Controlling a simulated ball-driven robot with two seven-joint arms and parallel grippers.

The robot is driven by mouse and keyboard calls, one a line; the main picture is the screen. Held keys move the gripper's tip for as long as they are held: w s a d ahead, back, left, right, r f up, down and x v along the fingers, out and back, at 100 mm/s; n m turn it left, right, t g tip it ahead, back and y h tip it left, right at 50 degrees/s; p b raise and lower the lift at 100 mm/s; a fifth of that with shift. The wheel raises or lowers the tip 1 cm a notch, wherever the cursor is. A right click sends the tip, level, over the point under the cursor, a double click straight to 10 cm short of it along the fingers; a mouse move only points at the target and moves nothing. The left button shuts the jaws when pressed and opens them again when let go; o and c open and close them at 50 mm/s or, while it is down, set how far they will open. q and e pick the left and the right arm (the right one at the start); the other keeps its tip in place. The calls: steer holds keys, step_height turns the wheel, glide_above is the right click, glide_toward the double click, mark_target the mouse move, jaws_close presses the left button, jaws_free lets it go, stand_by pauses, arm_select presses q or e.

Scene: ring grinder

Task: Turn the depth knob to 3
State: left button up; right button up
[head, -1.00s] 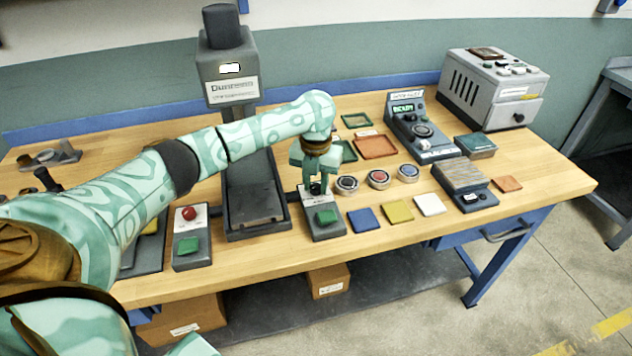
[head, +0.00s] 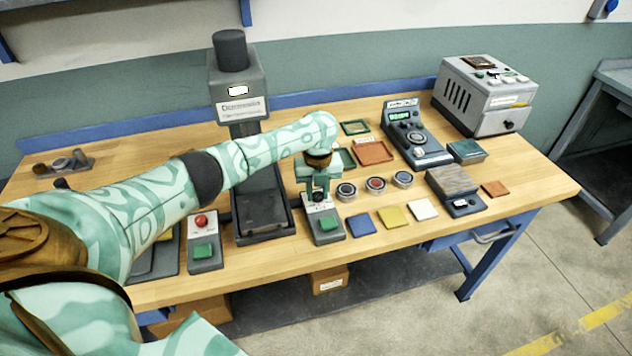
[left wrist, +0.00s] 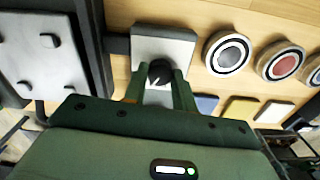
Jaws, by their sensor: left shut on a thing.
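The knob box (head: 327,228) is a small grey unit with a pale top plate and a green button (head: 328,223) at its front. It stands to the right of the grinder's dark base. A black knob (left wrist: 160,72) sits on its top plate in the left wrist view. My left gripper (head: 319,196) reaches down over the box and is shut on this knob, one finger on each side. My right gripper is not in view.
The tall grinder (head: 238,85) stands left of the box. A box with a red button (head: 201,221) is further left. Three round rings (head: 376,185) and blue, yellow and white tiles (head: 391,217) lie just right. A display unit (head: 415,132) stands behind.

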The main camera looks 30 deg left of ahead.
arm_select(q)
steer(key=n+p, duration=0.2)
steer(key=n, duration=0.1)
steer(key=n+p, duration=0.1)
steer(key=shift+r+n, duration=0.25)
steer(key=shift+n, duration=0.05)
steer(key=n+p, duration=0.1)
steer(key=n, duration=0.1)
steer(key=shift+n+p, duration=0.4)
steer(key=n+p, duration=0.1)
steer(key=n, duration=0.1)
steer(key=shift+f+n, duration=0.1)
steer(key=shift+n, duration=0.2)
steer(key=n+p, duration=0.1)
steer(key=n, duration=0.2)
steer(key=shift+n, duration=2.7)
steer(key=o, duration=1)
steer(key=shift+f, duration=0.1)
